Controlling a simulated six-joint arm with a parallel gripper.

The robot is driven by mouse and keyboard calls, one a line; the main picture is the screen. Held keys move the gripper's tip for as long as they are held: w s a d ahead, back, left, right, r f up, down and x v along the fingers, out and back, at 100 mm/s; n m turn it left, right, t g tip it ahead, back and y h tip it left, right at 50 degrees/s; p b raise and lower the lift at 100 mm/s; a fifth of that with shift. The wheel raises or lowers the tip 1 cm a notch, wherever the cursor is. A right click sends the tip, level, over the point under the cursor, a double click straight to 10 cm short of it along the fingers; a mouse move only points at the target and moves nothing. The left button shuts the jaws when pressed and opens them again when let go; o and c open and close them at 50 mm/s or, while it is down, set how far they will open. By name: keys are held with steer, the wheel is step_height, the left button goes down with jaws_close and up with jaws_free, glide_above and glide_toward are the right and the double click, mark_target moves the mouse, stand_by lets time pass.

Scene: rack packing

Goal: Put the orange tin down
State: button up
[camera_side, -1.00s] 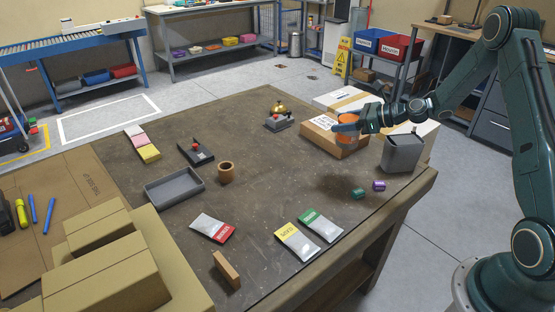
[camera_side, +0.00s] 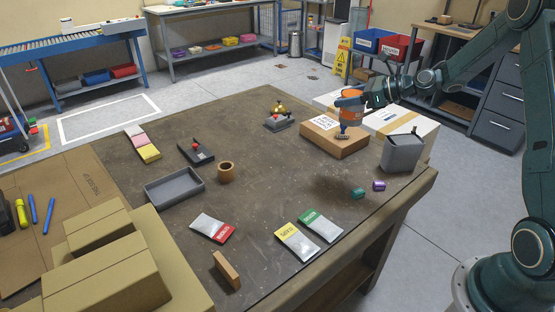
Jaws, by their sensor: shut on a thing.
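The orange tin (camera_side: 353,91) is in my gripper (camera_side: 348,100) at the upper right of the side view. My gripper is shut on it, and the fingers cover part of its side. Tin and gripper are in the air above the cardboard box (camera_side: 327,144) and apart from it. How high they are is hard to judge from this one view.
A small blue-handled thing (camera_side: 342,131) stands on the cardboard box. A white box (camera_side: 408,126) and a grey bin (camera_side: 401,155) stand close by. Purple (camera_side: 379,185) and green (camera_side: 358,193) small items lie in front. The brown table (camera_side: 270,190) has bare room in its middle.

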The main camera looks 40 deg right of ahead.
steer(key=shift+w, duration=0.1)
steer(key=shift+w, duration=0.75)
steer(key=w+a+n+y, duration=0.1)
steer(key=w+a, duration=0.6)
steer(key=w, duration=0.4)
steer(key=w+a+n+g+y, duration=0.1)
steer(key=w+a, duration=0.6)
steer(key=w, duration=0.4)
steer(key=shift+a+r+y, duration=0.15)
steer(key=shift+r+y, duration=0.1)
steer(key=shift+y, duration=0.05)
steer(key=shift+w, duration=0.1)
step_height(320, 180, down, 16)
steer(key=shift+r, duration=0.15)
steer(key=shift+f, duration=2.15)
